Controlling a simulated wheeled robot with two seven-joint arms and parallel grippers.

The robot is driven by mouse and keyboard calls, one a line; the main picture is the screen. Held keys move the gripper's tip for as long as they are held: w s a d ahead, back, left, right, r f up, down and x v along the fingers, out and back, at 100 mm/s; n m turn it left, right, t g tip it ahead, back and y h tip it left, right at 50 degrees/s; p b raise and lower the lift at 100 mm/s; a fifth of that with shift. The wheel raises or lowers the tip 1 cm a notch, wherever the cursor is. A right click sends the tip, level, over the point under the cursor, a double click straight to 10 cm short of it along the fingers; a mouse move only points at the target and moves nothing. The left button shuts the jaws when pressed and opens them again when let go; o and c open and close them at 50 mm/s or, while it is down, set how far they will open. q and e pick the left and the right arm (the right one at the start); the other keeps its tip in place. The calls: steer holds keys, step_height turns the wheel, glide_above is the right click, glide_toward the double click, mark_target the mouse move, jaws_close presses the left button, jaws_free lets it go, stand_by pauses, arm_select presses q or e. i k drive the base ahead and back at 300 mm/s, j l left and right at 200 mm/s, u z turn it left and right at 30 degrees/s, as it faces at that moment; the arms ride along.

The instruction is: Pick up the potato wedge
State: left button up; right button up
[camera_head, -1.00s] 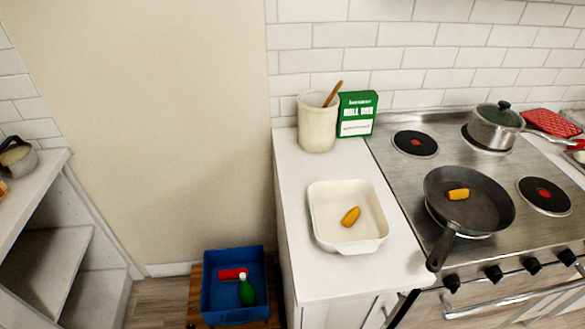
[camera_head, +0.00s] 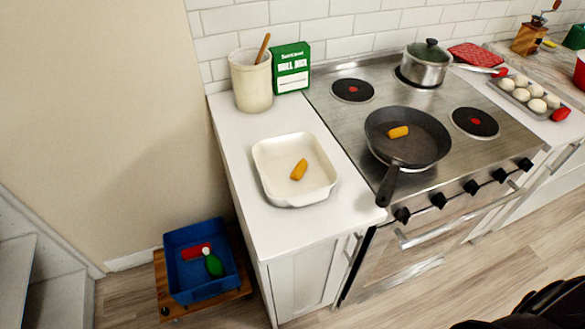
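One yellow-orange potato wedge (camera_head: 299,170) lies in a white baking dish (camera_head: 267,186) on the counter left of the stove. A second, similar wedge (camera_head: 398,132) lies in a black frying pan (camera_head: 424,150) on the stove's front left burner. Neither wedge is touched by anything of mine. Neither gripper can be made out. A dark shape at the bottom right corner may be part of my own body.
A beige crock (camera_head: 251,82) with a wooden utensil and a green box (camera_head: 291,68) stand at the counter's back. A lidded pot (camera_head: 425,66), a red cloth (camera_head: 474,54) and an egg tray (camera_head: 530,98) are farther right. A blue bin (camera_head: 190,291) sits low on the left. The front floor is open.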

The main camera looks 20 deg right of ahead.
mark_target(403, 130)
steer(key=z, duration=1.25)
